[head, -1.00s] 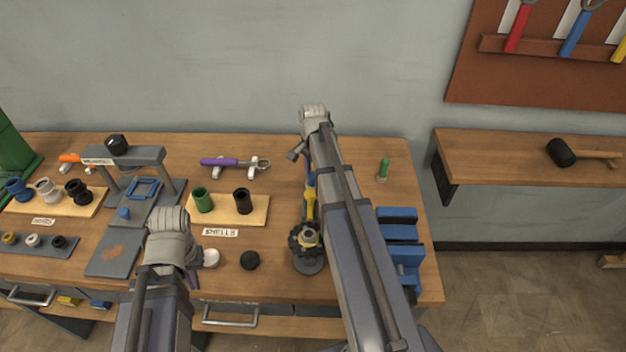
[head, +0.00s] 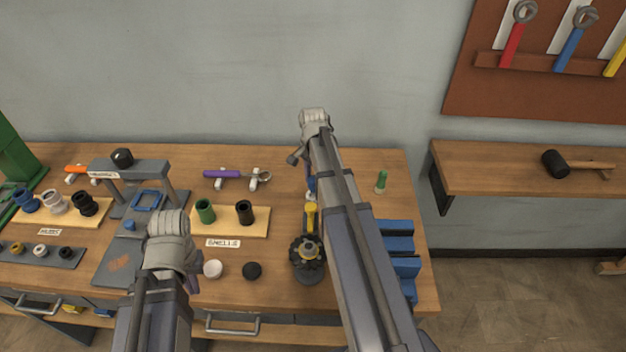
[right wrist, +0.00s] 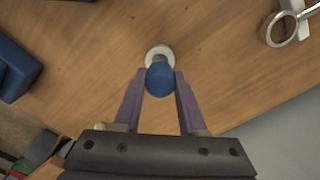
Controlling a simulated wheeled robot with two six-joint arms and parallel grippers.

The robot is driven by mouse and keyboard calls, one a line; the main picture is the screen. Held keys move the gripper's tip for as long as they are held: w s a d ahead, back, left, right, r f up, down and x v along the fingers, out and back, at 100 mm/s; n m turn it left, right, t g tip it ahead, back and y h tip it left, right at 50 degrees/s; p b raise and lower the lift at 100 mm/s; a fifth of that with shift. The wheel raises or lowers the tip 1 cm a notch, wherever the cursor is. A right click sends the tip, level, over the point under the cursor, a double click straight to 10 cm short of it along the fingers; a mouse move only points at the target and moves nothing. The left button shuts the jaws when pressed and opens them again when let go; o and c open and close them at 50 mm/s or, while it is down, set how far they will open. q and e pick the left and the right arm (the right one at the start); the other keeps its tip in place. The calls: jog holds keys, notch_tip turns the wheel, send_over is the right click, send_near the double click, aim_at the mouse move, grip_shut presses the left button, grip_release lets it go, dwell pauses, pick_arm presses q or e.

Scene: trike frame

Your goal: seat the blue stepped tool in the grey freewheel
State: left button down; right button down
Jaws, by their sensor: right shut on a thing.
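My right gripper (right wrist: 160,85) is shut on the blue stepped tool (right wrist: 159,80), its purple fingers at either side of the blue end. A narrower grey part shows beyond the blue, over a pale round piece (right wrist: 159,52) on the bench; I cannot tell whether they touch. In the head view a bit of blue shows beside my right arm (head: 311,187), which hides most of the gripper. A dark toothed wheel with a yellow and grey centre (head: 307,251), likely the freewheel, sits on a grey round base nearer me. My left gripper (head: 194,284) points down near the bench front; its jaws are mostly hidden.
A yellow-handled part (head: 311,216) stands behind the toothed wheel. Blue blocks (head: 396,237) are right of my right arm. A green tool (head: 381,181) stands at the back right. White (head: 213,269) and black (head: 251,271) round pieces lie in front of the wooden cup board (head: 225,222).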

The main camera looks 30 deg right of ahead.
aim_at(312, 179)
notch_tip(312, 179, up, 6)
jog(key=p, duration=0.5)
jog(key=shift+r, duration=0.25)
jog(key=shift+f+b, duration=0.7)
jog(key=shift+f, duration=0.2)
jog(key=shift+r, duration=0.15)
jog(key=shift+a, duration=0.15)
